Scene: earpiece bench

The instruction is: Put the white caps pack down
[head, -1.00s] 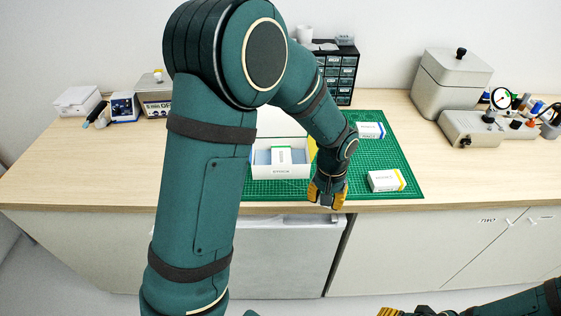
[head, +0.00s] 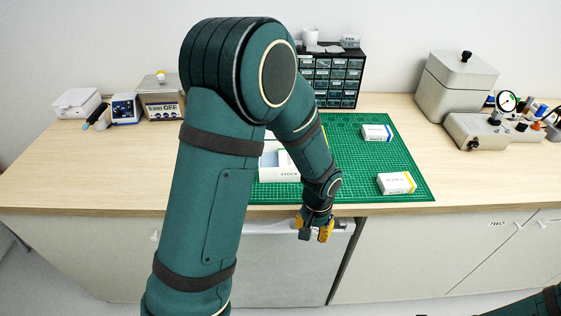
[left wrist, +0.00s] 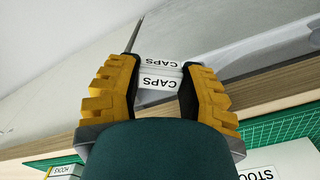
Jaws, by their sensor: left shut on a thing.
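My left gripper (head: 315,232) is shut on the white caps pack (left wrist: 159,82), which shows between the fingertips in the left wrist view with "CAPS" printed on two faces. I cannot tell whether the pack touches anything below. My right gripper is out of view; only part of its arm shows at the lower right corner.
A white open box marked STOCK (head: 279,174) stands on the green mat (head: 350,165), partly behind my left arm. Two white packs, one blue-striped (head: 376,133) and one yellow-striped (head: 395,183), lie on the mat. A dark drawer cabinet (head: 335,82) stands behind.

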